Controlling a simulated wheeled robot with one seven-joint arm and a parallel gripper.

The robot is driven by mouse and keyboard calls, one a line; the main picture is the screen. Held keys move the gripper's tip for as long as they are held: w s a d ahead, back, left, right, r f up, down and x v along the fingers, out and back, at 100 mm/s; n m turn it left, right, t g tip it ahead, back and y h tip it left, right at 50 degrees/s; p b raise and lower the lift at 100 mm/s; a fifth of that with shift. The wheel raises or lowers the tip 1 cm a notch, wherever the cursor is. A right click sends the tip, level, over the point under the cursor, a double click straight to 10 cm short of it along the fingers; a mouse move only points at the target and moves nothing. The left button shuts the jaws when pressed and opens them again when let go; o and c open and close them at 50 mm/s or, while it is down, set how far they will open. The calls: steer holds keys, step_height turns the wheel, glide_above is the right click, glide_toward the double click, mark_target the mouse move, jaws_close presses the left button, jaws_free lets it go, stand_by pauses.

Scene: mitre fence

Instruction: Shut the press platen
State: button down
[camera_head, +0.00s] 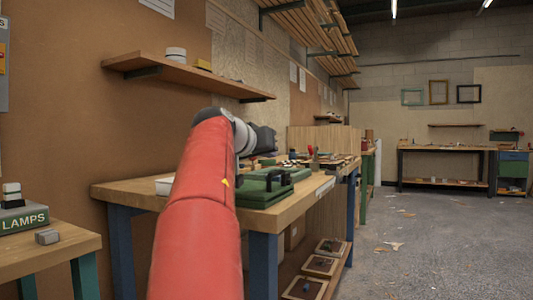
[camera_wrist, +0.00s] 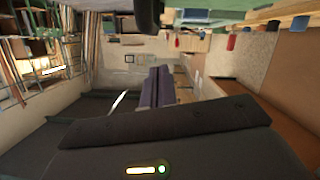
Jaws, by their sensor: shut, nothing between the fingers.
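A green press (camera_head: 262,196) lies on the wooden workbench in the head view, with a dark handle-like part at its right side. My red arm crosses in front of its left part, and I cannot tell how far its platen stands open. My gripper (camera_head: 266,139) is above and behind the press in the head view, apart from it, partly hidden by my wrist. In the wrist view my gripper (camera_wrist: 156,88) shows its two dark fingers close together with nothing between them.
The workbench (camera_head: 290,208) carries small tools and parts behind the press. A wall shelf (camera_head: 190,78) juts out above. A side table (camera_head: 40,252) with a green lamps box (camera_head: 24,218) stands at left. Open floor (camera_head: 430,245) lies at right.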

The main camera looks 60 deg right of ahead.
steer(key=r+b+v, duration=0.1)
steer(key=v, duration=0.9)
steer(key=shift+r, duration=0.35)
steer(key=shift+w, duration=0.1)
